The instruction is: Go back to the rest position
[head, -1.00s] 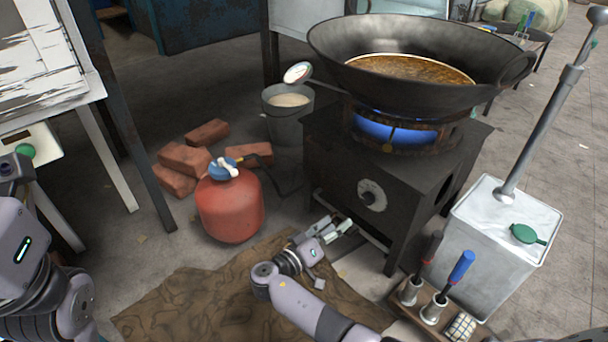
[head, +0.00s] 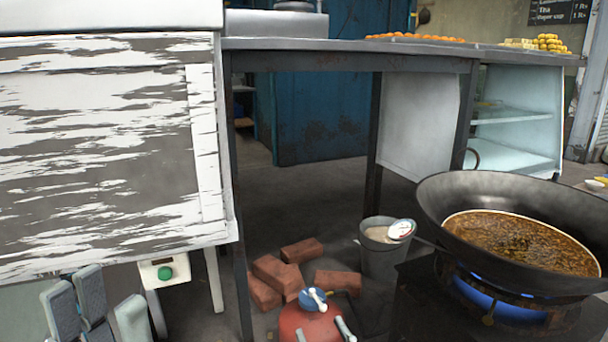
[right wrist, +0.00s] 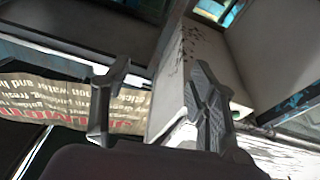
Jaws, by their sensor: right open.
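My arm links are mostly out of the head view.
A black wok (head: 440,225) of brown liquid sits over a blue flame at right. A grey bucket (head: 378,262) and red bricks (head: 303,250) stand behind the cylinder. A table (head: 300,46) crosses the back. A green button box (head: 165,271) is below the cabinet.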

